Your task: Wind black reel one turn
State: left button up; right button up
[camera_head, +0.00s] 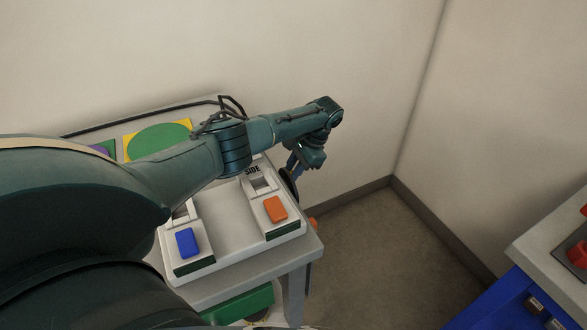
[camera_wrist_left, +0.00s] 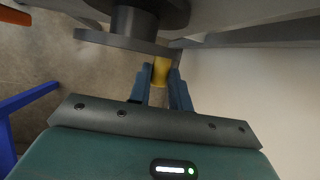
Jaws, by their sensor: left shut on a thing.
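The black reel (camera_head: 288,184) shows as a dark disc edge at the cart's right side in the head view, partly hidden behind my gripper and the cart. In the left wrist view the reel's dark round hub (camera_wrist_left: 135,20) and a flat grey crank arm (camera_wrist_left: 122,41) are near the top. A yellow handle (camera_wrist_left: 160,68) sticks out from the crank arm. My left gripper (camera_wrist_left: 160,80) is shut on this handle, with a blue finger on each side of it. In the head view my left gripper (camera_head: 294,164) reaches down beside the cart. My right gripper is out of view.
The grey cart (camera_head: 311,246) carries a white tray (camera_head: 222,236) with a blue block (camera_head: 187,242) and an orange block (camera_head: 275,208). A wall stands close behind. An orange knob (camera_head: 313,223) juts from the cart's right side. A blue cabinet (camera_head: 510,305) stands at right, beyond open floor.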

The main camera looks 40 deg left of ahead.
pick_arm(q)
grip_shut()
jog(key=shift+d+r+y+p, duration=0.1)
jog(key=shift+r+y+p, duration=0.25)
jog(key=shift+p, duration=0.7)
jog(key=shift+s+d+r+n+t+y+p, duration=0.2)
jog(key=shift+t+y+p, duration=0.25)
jog(key=shift+y+p, duration=0.55)
jog(key=shift+s+d+r+n+t+y+p, duration=0.1)
jog(key=shift+d+n+t+y+p, duration=0.25)
jog(key=shift+y+p, duration=0.55)
jog(key=shift+s+d+r+n+t+y+p, duration=0.2)
jog(key=shift+t+y+p, duration=0.45)
jog(key=shift+p, duration=0.55)
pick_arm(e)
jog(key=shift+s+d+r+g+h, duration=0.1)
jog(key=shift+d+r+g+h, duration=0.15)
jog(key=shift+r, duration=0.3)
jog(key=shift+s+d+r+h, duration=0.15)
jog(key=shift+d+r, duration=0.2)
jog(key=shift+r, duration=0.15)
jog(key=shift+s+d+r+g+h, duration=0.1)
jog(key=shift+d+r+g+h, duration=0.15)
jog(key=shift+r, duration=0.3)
pick_arm(q)
jog(key=shift+w+d, duration=0.1)
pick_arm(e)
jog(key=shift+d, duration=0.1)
